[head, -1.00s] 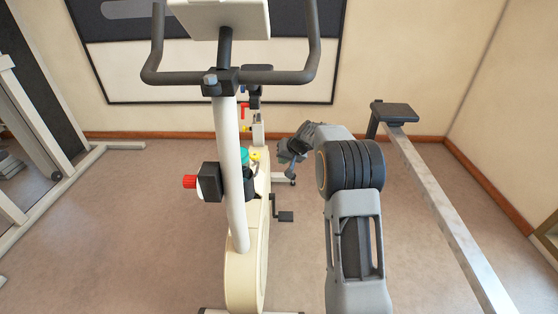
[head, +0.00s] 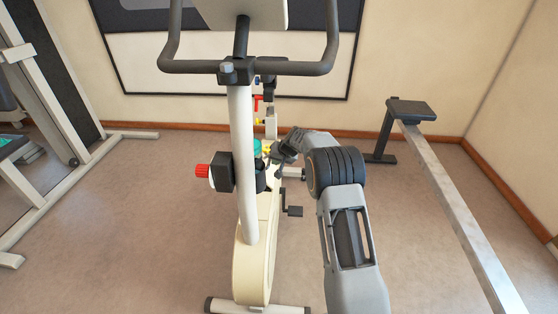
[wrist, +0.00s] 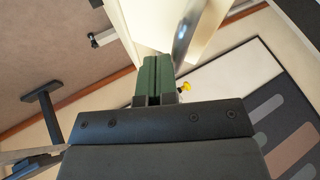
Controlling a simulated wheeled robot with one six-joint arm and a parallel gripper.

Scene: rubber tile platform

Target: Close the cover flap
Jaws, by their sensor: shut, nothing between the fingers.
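No cover flap can be made out for certain. The exercise bike (head: 254,255) stands upright in the middle of the head view, with a cream body and a white front post (head: 245,165). My gripper (head: 284,146) is at the right of the post, beside the upper part of the cream body. In the wrist view its dark green fingers (wrist: 158,80) are together with nothing between them. They point toward a cream surface (wrist: 160,25), which may be the bike's body. I cannot tell whether they touch it.
A teal item (head: 257,148) sits behind the post. A red knob (head: 203,171) sticks out left of it. Dark handlebars (head: 290,68) cross above. A pedal (head: 294,211) juts out right. A bench with a long grey rail (head: 450,190) stands at right. Floor between is clear.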

